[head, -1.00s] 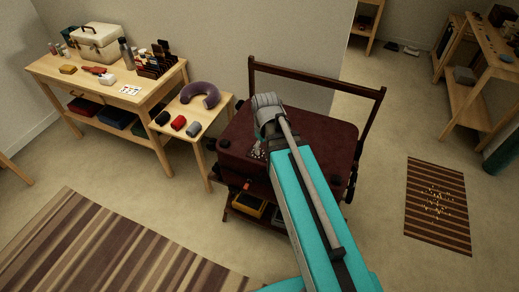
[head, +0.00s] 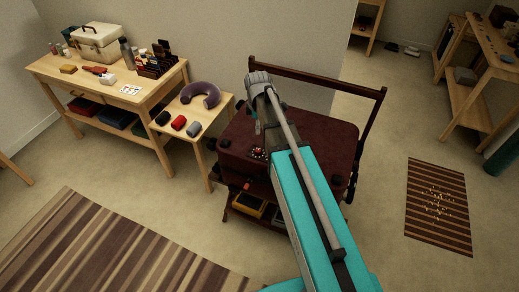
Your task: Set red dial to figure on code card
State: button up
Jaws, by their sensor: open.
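The dark red suitcase (head: 312,145) lies on a dark wooden rack. A small round dial (head: 257,153), dark and red with pale marks, sits near its left front edge; its setting is too small to read. A small red part (head: 246,187) shows lower on the front. A white card with dark marks (head: 129,90), which looks like the code card, lies on the left table; its figures cannot be read. My gripper (head: 258,127) is open and empty, above the suitcase and beyond the dial, apart from it. My arm hides part of the suitcase.
The rack's tall back rail (head: 318,79) stands behind the suitcase. A small side table (head: 196,118) to the left holds a purple neck pillow (head: 200,95) and several small rolled items. Yellow and grey things (head: 249,205) lie below the suitcase.

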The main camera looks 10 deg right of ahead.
aim_at(259, 151)
jog(key=shift+f, duration=0.25)
notch_tip(259, 151, down, 13)
jog(key=b, duration=1.3)
jog(key=shift+f+b, duration=0.2)
jog(key=shift+b, duration=0.2)
dwell(0.3)
grip_shut()
jog(key=shift+d, duration=0.15)
jog(key=shift+s, duration=0.1)
